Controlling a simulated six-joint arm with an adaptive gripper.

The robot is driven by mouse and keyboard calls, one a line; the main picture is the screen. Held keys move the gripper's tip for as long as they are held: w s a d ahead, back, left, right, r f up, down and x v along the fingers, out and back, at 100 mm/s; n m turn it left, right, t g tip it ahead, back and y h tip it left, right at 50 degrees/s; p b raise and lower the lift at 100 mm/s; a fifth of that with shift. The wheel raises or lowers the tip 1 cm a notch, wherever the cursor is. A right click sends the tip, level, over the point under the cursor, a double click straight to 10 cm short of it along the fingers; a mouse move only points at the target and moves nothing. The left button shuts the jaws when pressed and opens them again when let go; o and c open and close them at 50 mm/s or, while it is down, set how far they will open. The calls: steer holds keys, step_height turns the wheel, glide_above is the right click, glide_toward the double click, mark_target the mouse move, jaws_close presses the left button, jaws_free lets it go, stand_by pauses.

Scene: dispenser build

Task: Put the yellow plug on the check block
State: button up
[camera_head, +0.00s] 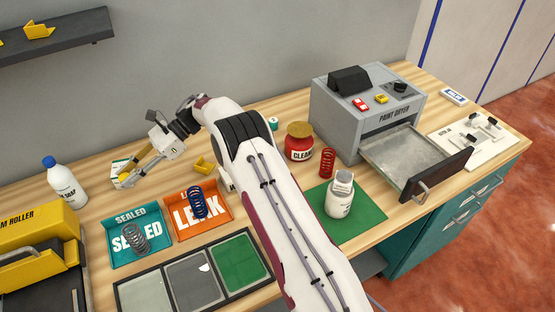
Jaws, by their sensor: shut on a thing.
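My gripper (123,182) is at the left rear of the bench, low over the wood, and its fingers are shut on a small yellow piece, which looks like the yellow plug (127,178). The fingers hide much of it. A small white and green block (117,166) stands right at the fingertips, partly hidden; it may be the check block. I cannot tell whether the plug touches it.
A white bottle (65,184) stands left. In front are teal SEALED (119,222) and orange LEAK (217,220) trays, each holding a spring. A red jar (298,148), a red spring (327,163), a green mat (366,222) and a grey dryer with open drawer (447,165) are right.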

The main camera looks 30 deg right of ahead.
steer(key=w+d+r+m+t, duration=0.2)
steer(key=d+r, duration=0.2)
steer(key=d, duration=0.6)
steer(key=w+d+r+m+t, duration=0.2)
steer(key=d+r, duration=0.1)
steer(key=d, duration=0.8)
steer(key=s+d+r+m+t+h, duration=0.1)
steer(key=s+d+r+m+t, duration=0.15)
steer(key=d, duration=0.75)
steer(key=s+d+r+m+t, duration=0.1)
steer(key=s+d+r+t, duration=0.2)
steer(key=d, duration=0.6)
steer(key=s+d+r+m+t+h, duration=0.2)
steer(key=s+d+r+m, duration=0.15)
steer(key=s+d, duration=1.15)
steer(key=s+a, duration=0.4)
steer(key=s, duration=0.9)
steer(key=shift+s+a+f+h, duration=0.2)
steer(key=shift+s+f+h, duration=0.1)
steer(key=shift+s+h, duration=0.1)
